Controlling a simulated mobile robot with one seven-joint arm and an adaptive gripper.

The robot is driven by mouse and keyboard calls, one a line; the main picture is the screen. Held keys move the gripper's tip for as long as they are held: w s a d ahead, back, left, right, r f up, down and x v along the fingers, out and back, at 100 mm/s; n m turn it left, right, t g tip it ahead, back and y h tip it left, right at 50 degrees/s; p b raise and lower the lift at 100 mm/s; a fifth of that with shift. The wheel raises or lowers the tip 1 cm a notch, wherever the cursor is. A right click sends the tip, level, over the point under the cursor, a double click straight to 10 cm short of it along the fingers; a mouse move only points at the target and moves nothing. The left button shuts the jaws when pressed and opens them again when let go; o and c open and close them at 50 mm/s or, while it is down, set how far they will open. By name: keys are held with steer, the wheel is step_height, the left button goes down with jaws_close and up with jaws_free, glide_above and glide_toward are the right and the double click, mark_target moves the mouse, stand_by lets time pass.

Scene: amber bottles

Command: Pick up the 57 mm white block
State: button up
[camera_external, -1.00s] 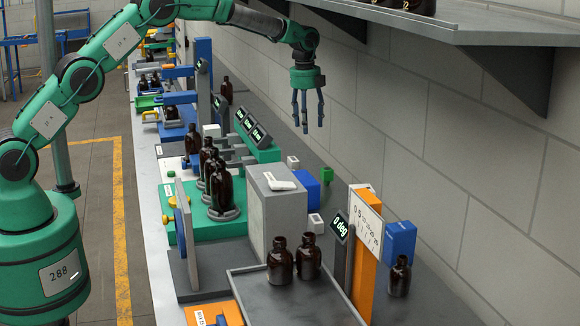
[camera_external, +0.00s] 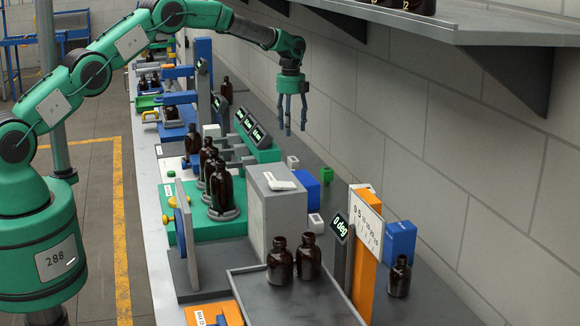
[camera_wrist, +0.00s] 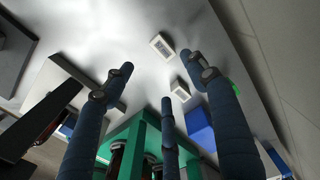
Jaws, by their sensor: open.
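Two small white blocks show, and I cannot read the size of either. In the external view one (camera_external: 292,161) sits on the bench near a small green block, and another (camera_external: 315,224) sits in front of a blue block. In the wrist view two small pale blocks show, one with a dark label (camera_wrist: 162,46) and one nearer the blue block (camera_wrist: 180,88). My gripper (camera_external: 289,128) hangs above the bench, fingers pointing down, spread and empty. In the wrist view the fingertips (camera_wrist: 160,76) lie around and below the pale blocks, touching neither.
The blue block (camera_external: 307,190) and green block (camera_external: 325,174) stand close by. A tall grey box (camera_external: 273,220), green fixtures with dark bottles (camera_external: 221,188) and display panels (camera_external: 249,127) crowd the left. The wall (camera_external: 400,140) runs along the right, with a shelf (camera_external: 470,30) above.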

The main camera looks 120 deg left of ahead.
mark_target(291, 159)
steer(key=shift+f, duration=4.15)
steer(key=shift+f, duration=0.1)
steer(key=shift+a+f, duration=0.15)
steer(key=shift+f, duration=2.35)
steer(key=c, duration=1.3)
